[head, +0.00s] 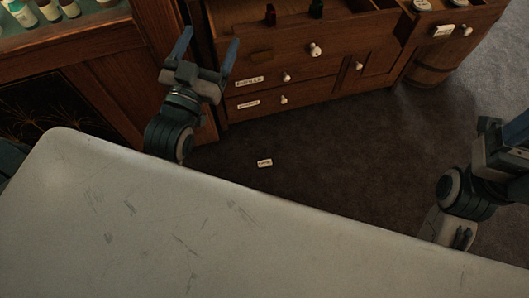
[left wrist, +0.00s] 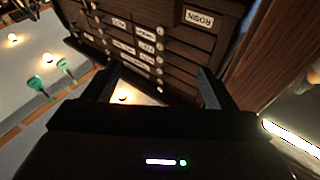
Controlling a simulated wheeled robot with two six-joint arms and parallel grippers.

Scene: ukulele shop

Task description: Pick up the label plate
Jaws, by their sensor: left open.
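A small white label plate (head: 264,163) with dark lettering lies flat on the dark floor, beyond the white surface's edge. My left gripper (head: 207,49) is open and empty, raised in front of the wooden drawers, up and to the left of the plate in the head view. In the left wrist view its two dark fingers (left wrist: 154,84) stand apart, with labelled drawers behind them; the loose plate cannot be made out there. My right arm enters at the right edge, and its gripper is cut off by the frame, so its jaws cannot be read.
A wooden drawer cabinet (head: 290,68) with round white knobs and fixed label plates stands behind the floor plate. A display case (head: 100,45) with bottles is at the left, a barrel (head: 430,68) at the right. A scratched white surface (head: 200,230) fills the foreground. The floor around the plate is clear.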

